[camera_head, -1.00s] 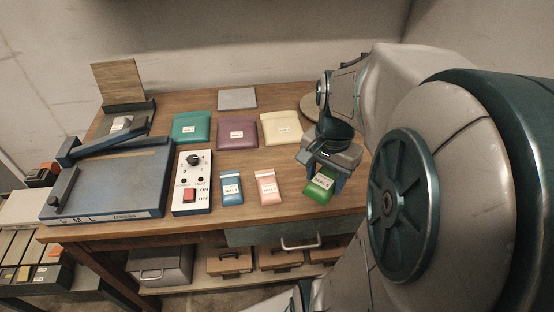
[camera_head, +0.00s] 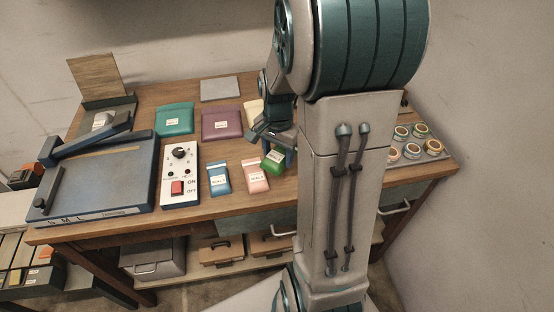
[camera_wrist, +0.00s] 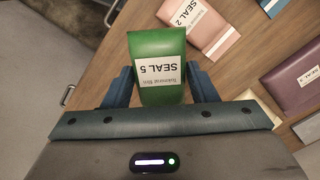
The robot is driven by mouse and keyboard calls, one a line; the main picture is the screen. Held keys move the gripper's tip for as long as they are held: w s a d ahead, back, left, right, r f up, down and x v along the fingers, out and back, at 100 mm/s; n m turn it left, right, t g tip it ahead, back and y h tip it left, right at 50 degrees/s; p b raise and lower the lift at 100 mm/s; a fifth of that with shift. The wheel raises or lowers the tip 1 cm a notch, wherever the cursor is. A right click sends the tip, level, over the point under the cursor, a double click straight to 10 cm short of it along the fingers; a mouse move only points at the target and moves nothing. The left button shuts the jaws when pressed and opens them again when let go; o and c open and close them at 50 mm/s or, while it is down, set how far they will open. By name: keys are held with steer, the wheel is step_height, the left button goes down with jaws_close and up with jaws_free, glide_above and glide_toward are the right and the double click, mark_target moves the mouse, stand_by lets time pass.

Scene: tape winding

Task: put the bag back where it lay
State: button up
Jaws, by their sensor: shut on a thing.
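A green bag (camera_head: 273,159) labelled SEAL 5 is held between the fingers of my gripper (camera_head: 272,148). In the wrist view the green bag (camera_wrist: 157,58) sits upright in the frame between the two blue fingers (camera_wrist: 158,88), its label upside down. A pink bag (camera_head: 255,175) labelled SEAL 2 lies just left of the held bag. A blue bag (camera_head: 219,179) lies left of the pink one. Whether the green bag touches the table cannot be told. My arm hides the table to its right.
Teal (camera_head: 174,119), purple (camera_head: 221,124) and cream (camera_head: 254,112) pouches lie behind the small bags. A white switch box (camera_head: 180,174) and a large blue sealer (camera_head: 98,178) stand at left. A tray of tape rolls (camera_head: 419,143) lies at the right end.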

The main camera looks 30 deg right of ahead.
step_height(320, 180, down, 4)
steer(key=shift+r, duration=0.1)
steer(key=shift+f+b, duration=0.35)
steer(key=shift+f, duration=0.25)
steer(key=o, duration=1)
steer(key=shift+o, duration=0.2)
steer(key=shift+r, duration=0.1)
